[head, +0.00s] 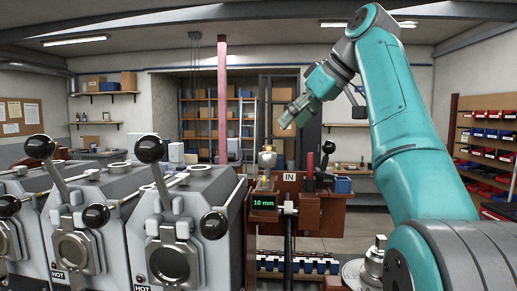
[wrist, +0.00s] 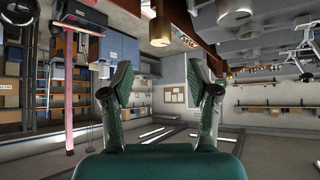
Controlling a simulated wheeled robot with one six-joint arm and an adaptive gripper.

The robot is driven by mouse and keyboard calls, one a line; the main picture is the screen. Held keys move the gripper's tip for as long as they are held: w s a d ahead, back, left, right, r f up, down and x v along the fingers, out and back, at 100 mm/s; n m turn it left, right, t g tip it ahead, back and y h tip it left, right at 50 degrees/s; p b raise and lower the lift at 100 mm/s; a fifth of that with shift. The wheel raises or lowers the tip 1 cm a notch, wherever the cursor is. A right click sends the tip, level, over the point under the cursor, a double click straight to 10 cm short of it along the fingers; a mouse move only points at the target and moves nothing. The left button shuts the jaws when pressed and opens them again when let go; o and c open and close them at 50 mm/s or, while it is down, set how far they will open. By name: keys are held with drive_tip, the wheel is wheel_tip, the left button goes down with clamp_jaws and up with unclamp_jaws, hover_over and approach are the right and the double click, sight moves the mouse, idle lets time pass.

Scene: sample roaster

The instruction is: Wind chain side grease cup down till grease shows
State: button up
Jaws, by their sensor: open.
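My gripper (head: 290,116) is raised above the reddish-brown machine (head: 290,183) marked IN. In the wrist view my gripper (wrist: 160,78) shows its two fingers wide apart with nothing between them. A pale, brass-toned cup-like part (head: 267,158) stands on the machine, below and left of my gripper and apart from it. In the wrist view a brass cylinder (wrist: 160,28) hangs at the top, beyond the fingertips, and a smaller brass part (wrist: 229,73) is to the right. I cannot tell which is the chain side grease cup. No grease can be made out.
Grey roaster units with black ball-ended levers (head: 149,149) and HOT labels fill the left. A display (head: 263,202) reads 10 mm. A dark red post (head: 310,164) and a black-knobbed lever (head: 328,147) stand right of the cup. Shelves with bins (head: 490,132) line the right wall.

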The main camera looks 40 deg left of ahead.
sight(271, 146)
drive_tip(key=x, duration=1)
drive_tip(key=shift+a+f, duration=0.1)
drive_tip(key=shift+a, duration=0.05)
clamp_jaws()
